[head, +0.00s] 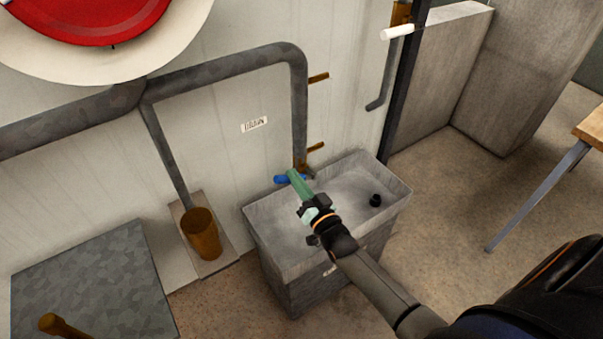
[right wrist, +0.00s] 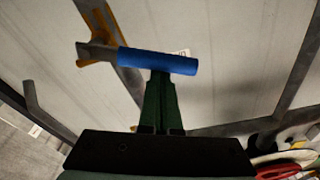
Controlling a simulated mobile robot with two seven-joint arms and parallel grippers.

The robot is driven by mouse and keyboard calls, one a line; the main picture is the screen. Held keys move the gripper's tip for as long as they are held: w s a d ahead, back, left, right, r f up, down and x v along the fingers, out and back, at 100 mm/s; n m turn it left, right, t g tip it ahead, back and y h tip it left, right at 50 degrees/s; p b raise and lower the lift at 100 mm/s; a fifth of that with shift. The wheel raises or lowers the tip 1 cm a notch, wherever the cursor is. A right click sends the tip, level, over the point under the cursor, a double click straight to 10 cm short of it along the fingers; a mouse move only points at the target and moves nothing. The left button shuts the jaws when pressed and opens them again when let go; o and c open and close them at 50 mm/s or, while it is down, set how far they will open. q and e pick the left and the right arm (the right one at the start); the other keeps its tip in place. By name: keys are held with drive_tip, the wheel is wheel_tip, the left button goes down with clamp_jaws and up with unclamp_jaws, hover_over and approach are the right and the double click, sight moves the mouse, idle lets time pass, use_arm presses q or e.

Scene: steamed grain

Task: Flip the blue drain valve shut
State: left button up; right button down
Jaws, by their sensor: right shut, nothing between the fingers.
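The blue drain valve handle (head: 283,179) is at the lower end of the grey drain pipe (head: 299,110), just above the grey sink's back left rim. In the right wrist view the blue handle (right wrist: 158,62) lies nearly level across the picture, joined at its left end to a grey valve body (right wrist: 98,52). My right gripper (head: 293,174) has green fingers, shut and empty, with the tips at the handle. In the wrist view the fingertips (right wrist: 160,78) meet the handle's lower edge; whether they touch it I cannot tell. My left gripper is not in view.
The grey sink (head: 260,235) stands below the valve, with a black drain piece (head: 375,200) inside. A "DRAIN" label (head: 254,125) is on the wall. A brown cup-shaped fitting (head: 201,235) is at left. A wooden table (head: 590,125) stands at right, with open floor before it.

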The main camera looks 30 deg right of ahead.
use_arm(q)
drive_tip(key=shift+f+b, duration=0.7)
drive_tip(key=shift+b, duration=0.3)
use_arm(e)
drive_tip(key=f+n, duration=0.1)
drive_tip(key=a+f+n, duration=0.1)
drive_tip(key=f+n+y, duration=0.1)
drive_tip(key=n, duration=0.1)
drive_tip(key=shift+a+f, duration=0.3)
drive_tip(key=shift+f, duration=0.05)
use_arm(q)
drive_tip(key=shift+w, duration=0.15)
use_arm(e)
drive_tip(key=shift+r, duration=0.1)
wheel_tip(320, 180, up, 4)
drive_tip(key=p, duration=0.4)
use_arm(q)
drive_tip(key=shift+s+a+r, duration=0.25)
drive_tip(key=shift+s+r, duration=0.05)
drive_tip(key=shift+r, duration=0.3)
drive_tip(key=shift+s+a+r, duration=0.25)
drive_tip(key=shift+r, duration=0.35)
use_arm(e)
drive_tip(key=s+f, duration=0.1)
drive_tip(key=s, duration=0.8)
drive_tip(key=shift+d+f, duration=0.3)
drive_tip(key=shift+d, duration=0.1)
